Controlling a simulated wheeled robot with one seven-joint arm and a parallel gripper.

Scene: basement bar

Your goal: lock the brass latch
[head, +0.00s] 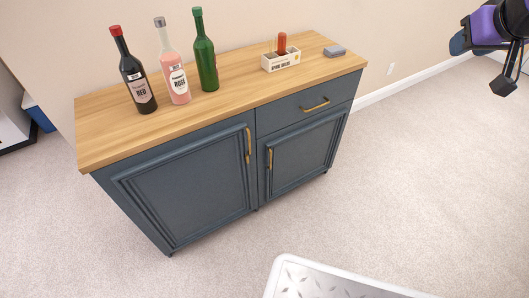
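A blue-grey cabinet (185,190) with a light wood top stands against the wall. Its left door has an upright brass handle (248,146), and its right door has a similar one (269,159). The drawer above the right door has a brass pull (316,104). Both doors and the drawer look shut. I cannot make out a separate brass latch. Part of my arm, with what looks like my gripper (506,80), hangs at the upper right, well apart from the cabinet. I cannot tell how its fingers stand.
On the cabinet top stand a dark red-capped bottle (140,88), a pink bottle (178,84), a green bottle (206,66), a small white box (282,62) holding a red item, and a grey block (335,51).

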